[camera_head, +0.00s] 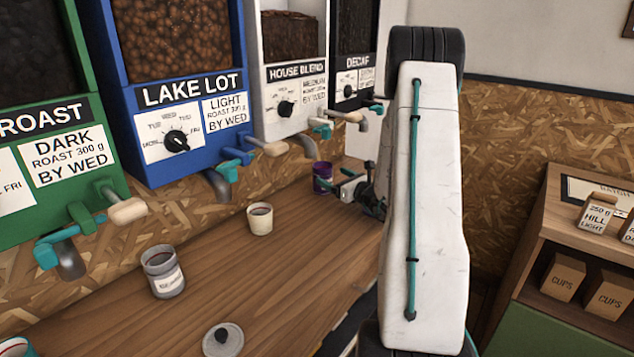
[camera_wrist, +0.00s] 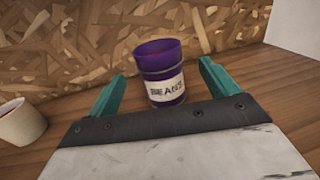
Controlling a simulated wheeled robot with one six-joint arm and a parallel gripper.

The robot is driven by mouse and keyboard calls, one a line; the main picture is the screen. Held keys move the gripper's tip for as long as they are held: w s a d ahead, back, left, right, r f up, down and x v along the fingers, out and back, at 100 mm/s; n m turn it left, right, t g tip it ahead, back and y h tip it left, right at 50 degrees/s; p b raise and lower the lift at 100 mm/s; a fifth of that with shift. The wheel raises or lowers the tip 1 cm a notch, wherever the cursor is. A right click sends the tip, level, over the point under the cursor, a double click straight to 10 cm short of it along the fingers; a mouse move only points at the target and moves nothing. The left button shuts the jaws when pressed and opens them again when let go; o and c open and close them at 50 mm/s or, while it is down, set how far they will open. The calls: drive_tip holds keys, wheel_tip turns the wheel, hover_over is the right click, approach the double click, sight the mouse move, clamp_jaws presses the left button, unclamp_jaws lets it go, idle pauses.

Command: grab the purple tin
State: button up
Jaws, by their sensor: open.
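The purple tin (camera_wrist: 161,72) stands upright on the wooden counter in the wrist view, with a white label reading BEANS and an open top. It also shows in the head view (camera_head: 322,177), at the far end of the counter near the back wall. My gripper (camera_wrist: 162,78) is open, with one teal finger to the left of the tin and one to the right. The tin's lower part lies between or just beyond the fingertips; I cannot tell how deep. In the head view my gripper (camera_head: 340,182) is beside the tin, partly behind my arm.
A cream cup (camera_head: 260,219) stands nearer on the counter (camera_head: 290,262), left of the tin in the wrist view (camera_wrist: 20,123). A grey labelled tin (camera_head: 163,272) and a lidded item (camera_head: 222,338) are nearer still. Dispensers with spouts, including Lake Lot (camera_head: 185,110), overhang the counter's back.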

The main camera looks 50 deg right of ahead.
sight(319, 171)
drive_tip(key=shift+f, duration=0.45)
drive_tip(key=shift+w+f, duration=0.1)
drive_tip(key=shift+w, duration=0.1)
drive_tip(key=w, duration=0.7)
drive_tip(key=shift+w+d+r, duration=0.2)
drive_tip(key=shift+d, duration=0.05)
drive_tip(key=c, duration=1.1)
